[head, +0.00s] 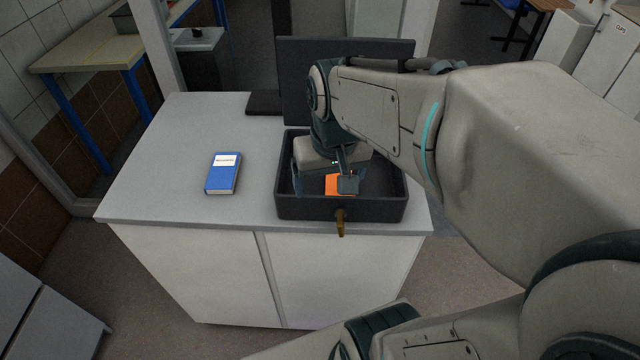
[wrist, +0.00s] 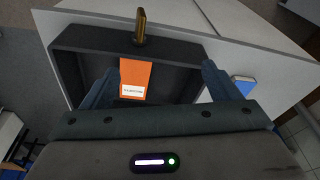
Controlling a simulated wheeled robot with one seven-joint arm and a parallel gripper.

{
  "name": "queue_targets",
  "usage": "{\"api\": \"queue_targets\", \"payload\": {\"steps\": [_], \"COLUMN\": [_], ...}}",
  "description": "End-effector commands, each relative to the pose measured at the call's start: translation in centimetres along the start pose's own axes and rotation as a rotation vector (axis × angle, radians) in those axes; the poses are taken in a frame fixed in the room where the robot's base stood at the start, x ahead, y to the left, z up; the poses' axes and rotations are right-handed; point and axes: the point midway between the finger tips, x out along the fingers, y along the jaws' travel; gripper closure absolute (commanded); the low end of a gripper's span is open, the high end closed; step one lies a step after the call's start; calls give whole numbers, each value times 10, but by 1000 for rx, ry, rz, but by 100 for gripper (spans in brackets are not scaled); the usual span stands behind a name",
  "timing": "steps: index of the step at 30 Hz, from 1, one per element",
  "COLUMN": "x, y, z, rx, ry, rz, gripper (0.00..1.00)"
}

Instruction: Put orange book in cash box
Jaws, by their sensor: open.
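The dark cash box (head: 292,210) stands on the counter with its lid (head: 292,70) raised at the back; its front wall also shows in the wrist view (wrist: 80,40). The orange book (head: 331,184) is inside the box, partly hidden by my gripper in the head view. In the wrist view the orange book (wrist: 137,76) shows a white label and lies between my fingers, closer to the left one. My gripper (head: 322,183) is open and reaches down into the box, with clear space between the book and the right finger. I cannot tell whether the left finger touches it.
A blue book (head: 223,173) lies on the white counter (head: 150,180) left of the box. A brass key or latch (head: 340,222) sticks out from the box front. The box walls surround my gripper closely. The counter's left part is mostly clear.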

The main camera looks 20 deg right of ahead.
Motion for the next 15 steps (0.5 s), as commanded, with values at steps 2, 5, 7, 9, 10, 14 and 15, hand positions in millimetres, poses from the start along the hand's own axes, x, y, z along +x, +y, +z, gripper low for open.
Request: {"api": "queue_targets", "payload": {"steps": [2,5,7,9,10,14,15], "x": [0,2,4,4,5,5,5], "y": [-7,-11,-13,-13,-14,-14,-14], "z": [21,37,44,48,48,49,49], "rx": [-45,-84,-99,-108,-110,-111,-110], "ry": [31,55,66,71,72,72,72], "rz": [-6,-10,-11,-12,-12,-12,-12], "gripper": [17,17,17,17,17,17,17]}}
